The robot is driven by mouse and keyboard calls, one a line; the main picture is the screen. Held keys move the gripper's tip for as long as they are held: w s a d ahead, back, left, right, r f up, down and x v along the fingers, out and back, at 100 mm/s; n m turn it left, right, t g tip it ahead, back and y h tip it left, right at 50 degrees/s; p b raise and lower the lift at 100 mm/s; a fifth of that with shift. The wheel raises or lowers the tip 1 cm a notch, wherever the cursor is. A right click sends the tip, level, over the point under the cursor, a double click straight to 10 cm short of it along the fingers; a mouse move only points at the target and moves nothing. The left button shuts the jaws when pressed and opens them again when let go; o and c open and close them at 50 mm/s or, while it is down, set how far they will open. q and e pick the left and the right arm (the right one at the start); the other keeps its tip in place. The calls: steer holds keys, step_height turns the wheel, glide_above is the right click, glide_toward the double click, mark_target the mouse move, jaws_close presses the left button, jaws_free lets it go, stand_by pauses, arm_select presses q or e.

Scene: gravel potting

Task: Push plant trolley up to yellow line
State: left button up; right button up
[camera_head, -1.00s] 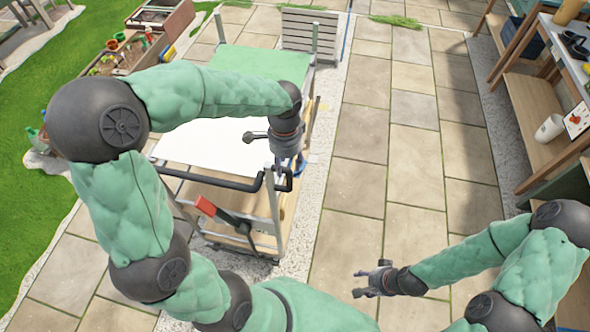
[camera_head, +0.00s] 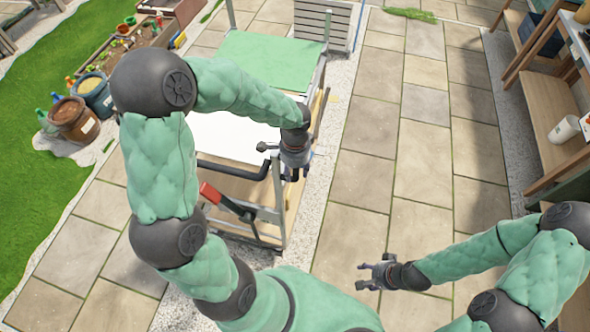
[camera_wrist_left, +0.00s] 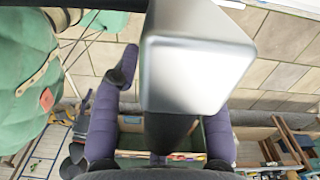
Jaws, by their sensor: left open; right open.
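The plant trolley (camera_head: 283,215) stands ahead, left of the picture's middle in the head view, with a green upper surface, a white panel, a black handle bar and a red-tipped lever (camera_head: 210,192). My left gripper (camera_head: 293,172) is at the trolley's near right corner, by the handle end and metal post. In the left wrist view its purple fingers (camera_wrist_left: 160,110) are spread, with a dark bar and a shiny square post (camera_wrist_left: 200,65) between them; contact is unclear. My right gripper (camera_head: 368,277) is open and empty above the paving. I cannot make out a yellow line clearly.
A slatted grey box (camera_head: 322,24) stands beyond the trolley. Pots (camera_head: 73,118) and a planter box (camera_head: 128,60) are on the left by the grass. Wooden shelves (camera_head: 545,105) line the right. The paving (camera_head: 400,130) between trolley and shelves is clear.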

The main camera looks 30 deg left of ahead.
arm_select(q)
steer(key=shift+f, duration=0.1)
jaws_close()
steer(key=shift+w, duration=0.15)
